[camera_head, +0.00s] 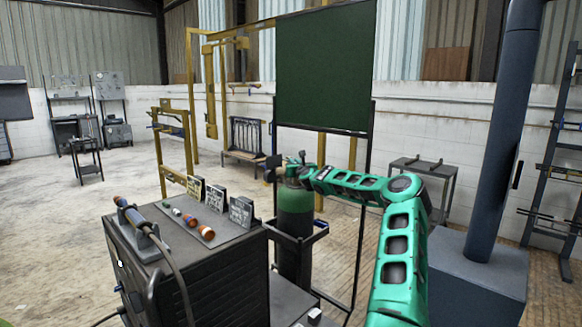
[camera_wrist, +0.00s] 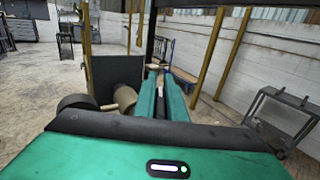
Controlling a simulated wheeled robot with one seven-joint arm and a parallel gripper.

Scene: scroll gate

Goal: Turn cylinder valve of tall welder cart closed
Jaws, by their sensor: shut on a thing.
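The gas cylinder (camera_head: 295,222), dark with a green shoulder, stands upright on the tall welder cart (camera_head: 215,285). Its small valve (camera_head: 291,168) sits at the top. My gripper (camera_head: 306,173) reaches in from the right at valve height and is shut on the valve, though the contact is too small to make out. In the wrist view, my gripper's teal fingers (camera_wrist: 160,88) point forward and are close together. A tan round fitting (camera_wrist: 126,98) and a dark round part (camera_wrist: 76,102) show just left of the fingers. The fingers partly hide what they hold.
A torch (camera_head: 140,225) and several coloured parts (camera_head: 190,220) lie on the cart top. A green board (camera_head: 325,65) on a frame stands behind the cylinder. A blue-grey column (camera_head: 505,130) on a box base is at right. Open floor lies at left.

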